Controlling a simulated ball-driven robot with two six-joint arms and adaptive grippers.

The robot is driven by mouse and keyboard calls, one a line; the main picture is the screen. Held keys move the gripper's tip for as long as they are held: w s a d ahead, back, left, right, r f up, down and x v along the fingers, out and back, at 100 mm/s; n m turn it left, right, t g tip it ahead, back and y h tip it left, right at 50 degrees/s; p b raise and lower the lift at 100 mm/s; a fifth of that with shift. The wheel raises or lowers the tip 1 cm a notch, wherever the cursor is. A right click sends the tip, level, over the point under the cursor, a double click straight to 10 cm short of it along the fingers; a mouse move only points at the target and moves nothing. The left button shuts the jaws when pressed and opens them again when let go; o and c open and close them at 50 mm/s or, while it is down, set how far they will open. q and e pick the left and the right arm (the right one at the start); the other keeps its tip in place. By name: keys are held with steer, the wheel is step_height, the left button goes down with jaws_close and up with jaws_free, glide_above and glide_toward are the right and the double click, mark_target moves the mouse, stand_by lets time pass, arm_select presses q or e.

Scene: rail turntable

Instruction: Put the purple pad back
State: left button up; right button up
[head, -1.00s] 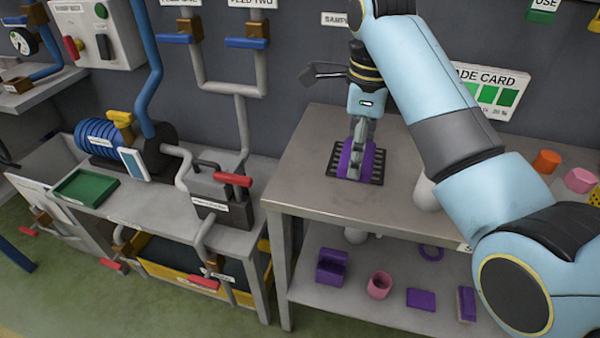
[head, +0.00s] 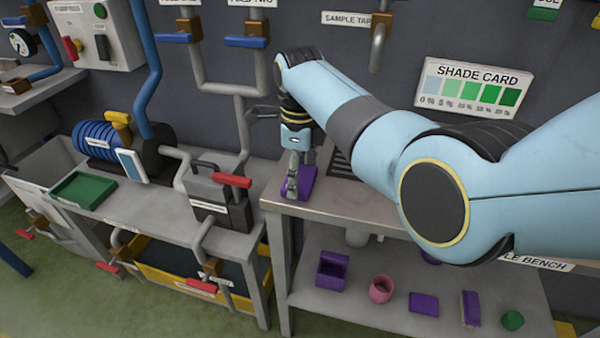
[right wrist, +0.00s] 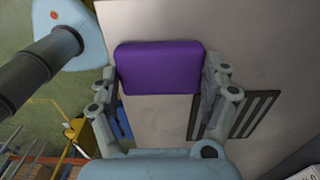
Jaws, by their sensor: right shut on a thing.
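The purple pad (head: 307,181) is between the fingers of my right gripper (head: 292,188), at the left front corner of the bench top. In the right wrist view the pad (right wrist: 160,62) spans the gap between both fingers (right wrist: 160,85), which are shut on it. I cannot tell whether the pad touches the bench or hangs just above it. My left gripper is not in view.
The dark slotted grate (head: 340,165) lies on the bench top (head: 385,200), partly behind my right arm. The lower shelf (head: 390,325) carries a purple box (head: 332,270), a pink cup (head: 381,289), a flat purple block (head: 424,303) and a green piece (head: 513,320).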

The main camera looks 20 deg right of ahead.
mark_target(300, 177)
steer(key=o, duration=0.9)
steer(key=shift+f, duration=0.1)
steer(key=shift+o, duration=0.2)
step_height(300, 177, up, 12)
